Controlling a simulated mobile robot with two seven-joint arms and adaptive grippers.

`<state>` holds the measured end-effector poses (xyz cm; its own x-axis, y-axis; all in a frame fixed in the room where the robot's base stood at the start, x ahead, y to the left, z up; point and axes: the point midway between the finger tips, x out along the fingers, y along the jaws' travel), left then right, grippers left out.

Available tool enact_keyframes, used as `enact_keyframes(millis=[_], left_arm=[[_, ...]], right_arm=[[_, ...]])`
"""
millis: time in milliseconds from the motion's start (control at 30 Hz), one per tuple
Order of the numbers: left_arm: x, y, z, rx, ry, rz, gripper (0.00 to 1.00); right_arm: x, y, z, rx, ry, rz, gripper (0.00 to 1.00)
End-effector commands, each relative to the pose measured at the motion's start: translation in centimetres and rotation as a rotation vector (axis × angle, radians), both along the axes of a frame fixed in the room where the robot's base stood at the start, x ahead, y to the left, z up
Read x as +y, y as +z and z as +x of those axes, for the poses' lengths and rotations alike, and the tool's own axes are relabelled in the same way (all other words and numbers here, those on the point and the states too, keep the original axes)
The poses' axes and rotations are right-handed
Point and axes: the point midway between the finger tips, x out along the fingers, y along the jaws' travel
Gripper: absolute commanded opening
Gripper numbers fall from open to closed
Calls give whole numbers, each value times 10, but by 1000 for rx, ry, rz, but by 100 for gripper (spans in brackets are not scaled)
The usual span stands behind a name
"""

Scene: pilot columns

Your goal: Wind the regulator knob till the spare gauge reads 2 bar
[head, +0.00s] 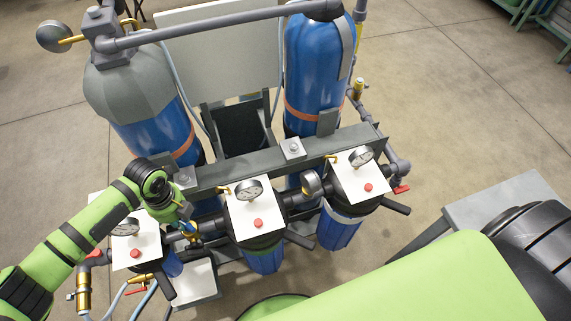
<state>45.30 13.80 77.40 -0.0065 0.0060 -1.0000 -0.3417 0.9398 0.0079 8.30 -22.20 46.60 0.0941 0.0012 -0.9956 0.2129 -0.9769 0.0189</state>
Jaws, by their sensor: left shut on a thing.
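My left arm comes in from the left, and my left gripper (187,224) points down between the left and middle filter housings. It is shut on what appears to be the regulator knob, which the fingers mostly hide; a brass fitting (193,237) shows just below. Round dial gauges stand on the left (125,227), middle (248,190) and right (361,156) white housing tops. Another gauge (311,183) is turned sideways between the middle and right housings. I cannot tell which one is the spare gauge, and the needles are too small to read. My right gripper is out of view.
Two blue tanks (307,75) stand behind a grey rail (225,172) with grey pipes. Red buttons and dark lever handles (396,205) project around the housings. A brass valve (83,290) and hoses are at lower left.

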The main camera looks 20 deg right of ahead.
Motion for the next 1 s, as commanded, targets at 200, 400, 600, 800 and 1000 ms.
enact_keyframes(millis=[200, 400, 600, 800, 1000], left_arm=[[-8, 6, 11, -28, -160, -16, 0], [-9, 6, 11, -27, -247, -17, 0], [-9, 6, 11, -29, -263, -16, 0], [-10, 6, 11, -27, -352, -15, 41], [-9, 4, 9, -20, -349, -14, 41]], right_arm=[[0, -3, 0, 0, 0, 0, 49], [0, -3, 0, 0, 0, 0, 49], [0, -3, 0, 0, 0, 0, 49], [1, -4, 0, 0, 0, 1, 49], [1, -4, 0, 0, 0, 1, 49]])
